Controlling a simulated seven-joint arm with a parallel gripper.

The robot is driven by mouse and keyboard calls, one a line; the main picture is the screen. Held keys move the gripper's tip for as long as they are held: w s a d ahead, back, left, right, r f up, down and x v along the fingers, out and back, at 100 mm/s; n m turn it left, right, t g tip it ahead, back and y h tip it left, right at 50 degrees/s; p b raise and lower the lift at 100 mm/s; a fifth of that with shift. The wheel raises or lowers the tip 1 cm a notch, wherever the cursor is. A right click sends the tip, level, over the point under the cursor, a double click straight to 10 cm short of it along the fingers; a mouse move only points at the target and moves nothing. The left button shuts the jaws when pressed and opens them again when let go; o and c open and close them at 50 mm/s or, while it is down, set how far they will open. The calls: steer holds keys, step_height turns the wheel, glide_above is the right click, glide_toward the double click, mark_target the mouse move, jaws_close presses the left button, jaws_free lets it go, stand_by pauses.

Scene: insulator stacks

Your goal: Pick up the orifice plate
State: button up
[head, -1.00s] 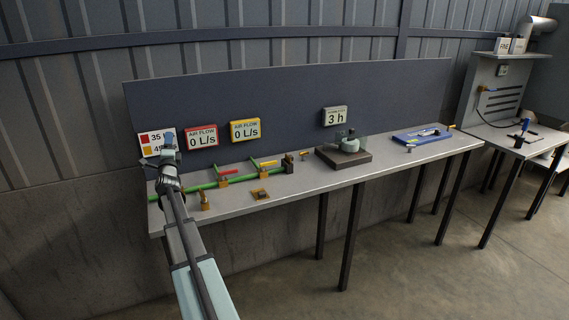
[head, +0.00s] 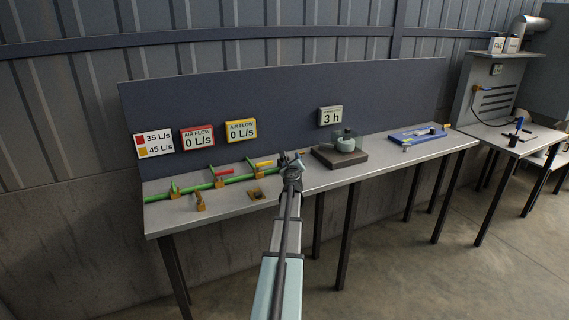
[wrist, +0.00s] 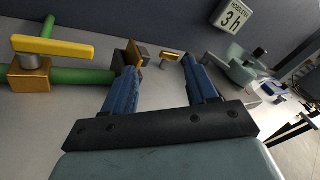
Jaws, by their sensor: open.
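My gripper (wrist: 159,66) is open, its two blue fingers spread with nothing between the tips. In the head view my gripper (head: 291,162) is over the table at the right end of the green pipe (head: 230,180). A small orange-yellow piece on a grey pin (wrist: 171,56) shows beyond the fingertips. A brown and black flange block (wrist: 130,54) at the pipe's end is just beyond the left finger, which partly covers it. I cannot tell for sure which piece is the orifice plate. A flat brass square with a dark centre (head: 257,194) lies in front of the pipe.
A yellow valve handle (wrist: 52,46) sits on the pipe left of my gripper. A brown block with a grey-green device (head: 346,145) stands to the right. A blue tray (head: 411,139) is farther right. The back panel (head: 270,105) rises behind the table. Bare table lies between the devices.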

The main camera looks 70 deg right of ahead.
steer(key=s+f, duration=0.1)
steer(key=s, duration=0.2)
steer(key=s+f+m+t, duration=0.1)
steer(key=s, duration=0.2)
steer(key=s+f+t, duration=0.1)
steer(key=s, duration=0.2)
steer(key=shift+a+y, duration=0.1)
steer(key=shift+y, duration=0.2)
steer(key=shift+s+m+t, duration=0.2)
steer(key=shift+m+t, duration=0.2)
steer(key=shift+t, duration=0.2)
steer(key=w+t+y, duration=0.1)
steer(key=w, duration=0.1)
steer(key=w+t+y, duration=0.1)
steer(key=w, duration=0.1)
steer(key=w+a+t, duration=0.1)
steer(key=w+t, duration=0.1)
steer(key=shift+a+r+m+y, duration=0.1)
steer(key=shift+r+m+y, duration=0.15)
steer(key=shift+m+y, duration=0.15)
steer(key=x, duration=1.3)
steer(key=shift+w+d, duration=0.25)
steer(key=shift+w, duration=0.05)
jaws_close()
